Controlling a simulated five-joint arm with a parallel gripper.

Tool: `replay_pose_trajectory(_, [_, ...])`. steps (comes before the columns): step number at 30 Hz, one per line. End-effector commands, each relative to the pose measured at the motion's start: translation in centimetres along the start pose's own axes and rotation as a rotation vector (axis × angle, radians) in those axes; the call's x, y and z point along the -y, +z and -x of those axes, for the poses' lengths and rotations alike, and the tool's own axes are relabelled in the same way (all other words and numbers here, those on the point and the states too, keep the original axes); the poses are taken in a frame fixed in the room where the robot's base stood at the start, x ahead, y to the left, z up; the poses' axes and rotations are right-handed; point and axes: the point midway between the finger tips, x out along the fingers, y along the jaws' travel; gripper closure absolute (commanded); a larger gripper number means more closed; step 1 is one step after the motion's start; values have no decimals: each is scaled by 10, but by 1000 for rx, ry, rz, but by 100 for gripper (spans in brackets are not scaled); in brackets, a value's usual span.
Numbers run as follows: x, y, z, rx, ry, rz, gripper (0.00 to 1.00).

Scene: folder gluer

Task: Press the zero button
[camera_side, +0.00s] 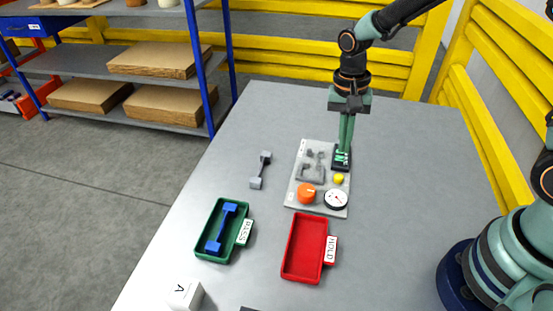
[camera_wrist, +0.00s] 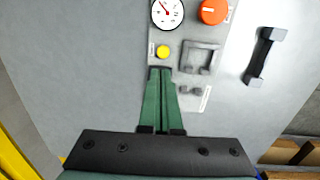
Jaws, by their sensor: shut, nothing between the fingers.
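The test panel (camera_side: 297,190) is a light grey plate on the table. Its only push button in sight is a round yellow one (camera_side: 339,178), also in the wrist view (camera_wrist: 162,51); I can read no label on it. My gripper (camera_side: 343,150) points down with its green fingers together and empty. In the side view its tips are over or just in front of a black display (camera_side: 341,165) with green marks, behind the yellow button. In the wrist view the fingertips (camera_wrist: 160,70) appear just below the button, apart from it. The fingers hide the display there.
The panel also carries an orange knob (camera_side: 306,193), a white dial (camera_side: 335,199) and a grey fixture (camera_side: 310,173). A grey dumbbell-shaped part (camera_side: 260,170) lies left. A green PASS tray (camera_side: 204,251) holds a blue part (camera_side: 220,228); a red HOLD tray (camera_side: 304,246) is empty.

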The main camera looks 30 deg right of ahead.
Motion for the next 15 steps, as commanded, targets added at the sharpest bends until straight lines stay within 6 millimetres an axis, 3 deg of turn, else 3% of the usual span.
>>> replay_pose_trajectory(7, [1,4,-45,2,4,1,100])
replay_pose_trajectory(15, [3,5,-66,-1,1,0,100])
